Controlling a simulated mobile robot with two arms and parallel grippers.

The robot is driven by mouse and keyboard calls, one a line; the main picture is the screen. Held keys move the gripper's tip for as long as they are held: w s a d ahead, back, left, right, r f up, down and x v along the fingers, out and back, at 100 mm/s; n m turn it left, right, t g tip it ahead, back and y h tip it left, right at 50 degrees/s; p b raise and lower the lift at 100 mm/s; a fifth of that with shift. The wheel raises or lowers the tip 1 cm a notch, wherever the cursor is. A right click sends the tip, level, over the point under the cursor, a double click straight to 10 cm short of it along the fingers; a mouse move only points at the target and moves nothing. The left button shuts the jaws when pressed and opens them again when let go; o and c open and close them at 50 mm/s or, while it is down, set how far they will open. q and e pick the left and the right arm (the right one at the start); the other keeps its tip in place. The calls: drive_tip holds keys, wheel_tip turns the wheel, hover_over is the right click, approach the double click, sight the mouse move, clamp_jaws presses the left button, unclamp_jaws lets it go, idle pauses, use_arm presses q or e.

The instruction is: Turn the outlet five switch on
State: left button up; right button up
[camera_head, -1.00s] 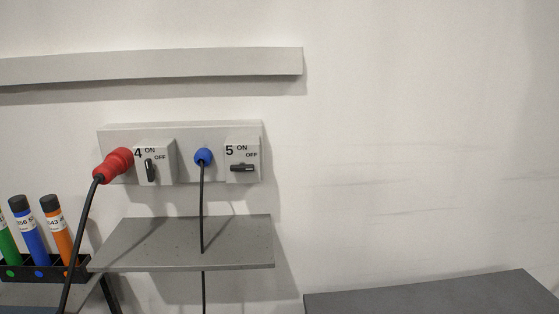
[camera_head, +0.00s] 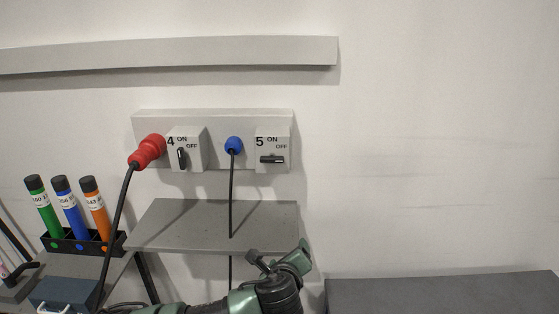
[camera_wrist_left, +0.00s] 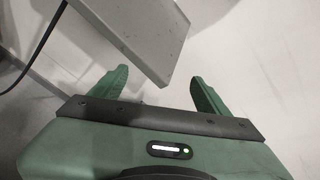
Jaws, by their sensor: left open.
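The outlet five switch (camera_head: 272,159) is a black lever on a grey box marked 5, ON and OFF, at the right end of the wall panel (camera_head: 220,117) in the head view. Its lever lies horizontal. My left gripper (camera_head: 300,258) is below and a little right of the switch, in front of the grey shelf and apart from the switch. In the left wrist view my left gripper (camera_wrist_left: 160,82) has its two green fingers spread with nothing held. The switch is not seen in the wrist view. My right gripper is not in view.
The grey shelf (camera_head: 215,225) juts out below the panel; its edge (camera_wrist_left: 150,45) is close by in the wrist view. A red plug (camera_head: 147,151) and a blue plug (camera_head: 233,145) trail black cables. Switch four (camera_head: 182,157) has a vertical lever. The wall to the right is clear.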

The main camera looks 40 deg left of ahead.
use_arm(q)
wheel_tip(320, 180, up, 11)
drive_tip(key=a+m+t+y, duration=0.2)
drive_tip(key=m, duration=0.1)
drive_tip(key=m+t+y+p, duration=0.1)
drive_tip(key=m+y+p, duration=0.1)
drive_tip(key=m, duration=0.2)
approach(271, 161)
drive_tip(key=w, duration=0.1)
drive_tip(key=p+x, duration=0.2)
drive_tip(key=x, duration=0.5)
drive_tip(key=shift+s+a, duration=0.15)
drive_tip(key=shift+s, duration=0.05)
drive_tip(key=shift+w+a, duration=0.3)
drive_tip(key=shift+w, duration=0.05)
drive_tip(key=c, duration=1.4)
drive_tip(key=shift+f, duration=0.1)
